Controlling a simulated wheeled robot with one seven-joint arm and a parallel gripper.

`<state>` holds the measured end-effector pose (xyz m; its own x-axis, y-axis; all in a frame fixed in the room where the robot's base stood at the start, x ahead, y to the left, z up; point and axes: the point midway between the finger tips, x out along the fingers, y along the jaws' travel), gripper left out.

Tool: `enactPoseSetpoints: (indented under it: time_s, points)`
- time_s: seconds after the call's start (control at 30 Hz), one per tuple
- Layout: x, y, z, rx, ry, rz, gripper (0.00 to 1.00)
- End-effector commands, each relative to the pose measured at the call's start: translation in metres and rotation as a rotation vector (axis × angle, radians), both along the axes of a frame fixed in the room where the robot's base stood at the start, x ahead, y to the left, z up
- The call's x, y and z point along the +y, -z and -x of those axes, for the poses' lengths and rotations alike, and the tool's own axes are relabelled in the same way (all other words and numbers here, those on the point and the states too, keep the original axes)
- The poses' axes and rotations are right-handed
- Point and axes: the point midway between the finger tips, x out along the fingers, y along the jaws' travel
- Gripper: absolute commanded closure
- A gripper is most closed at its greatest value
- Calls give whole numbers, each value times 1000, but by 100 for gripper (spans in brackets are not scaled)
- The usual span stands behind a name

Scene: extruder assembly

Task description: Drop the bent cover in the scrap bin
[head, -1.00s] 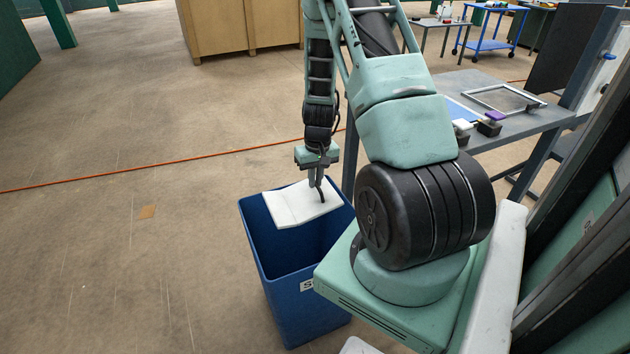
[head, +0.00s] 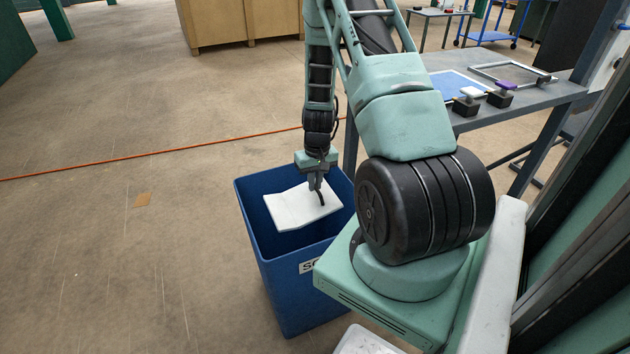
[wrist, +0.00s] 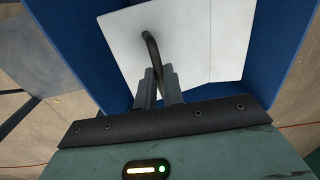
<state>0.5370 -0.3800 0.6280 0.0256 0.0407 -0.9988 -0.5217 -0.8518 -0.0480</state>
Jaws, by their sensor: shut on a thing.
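The bent cover (head: 290,210) is a white plate with a crease and a dark curved handle. My gripper (head: 318,186) is shut on it and holds it over the mouth of the blue scrap bin (head: 292,292), roughly at rim height. In the wrist view the cover (wrist: 205,45) hangs from the two fingers of my gripper (wrist: 160,85), with the dark handle by the fingertips. The bin's blue walls (wrist: 282,50) show around the cover there. The bin's floor is hidden.
A grey workbench (head: 535,100) with a metal frame (head: 500,66) and small clamps stands right of the bin. A wooden crate (head: 240,22) stands at the back. A white container (head: 365,342) is at the bottom edge.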

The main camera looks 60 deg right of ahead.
Motion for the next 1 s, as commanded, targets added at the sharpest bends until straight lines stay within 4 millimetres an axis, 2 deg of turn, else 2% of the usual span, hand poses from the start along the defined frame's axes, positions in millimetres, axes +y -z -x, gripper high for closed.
enactPoseSetpoints:
  time_s: [0.2,0.23,0.3,0.67,0.83,1.0]
  points:
    - [0,0,0,-1,0,1,100]
    - [0,0,0,-1,0,1,85]
    - [0,0,0,-1,0,1,66]
    - [0,-4,0,-1,-1,1,65]
    - [-1,-28,0,-3,-2,2,65]
    - [-3,-68,1,-4,-1,3,65]
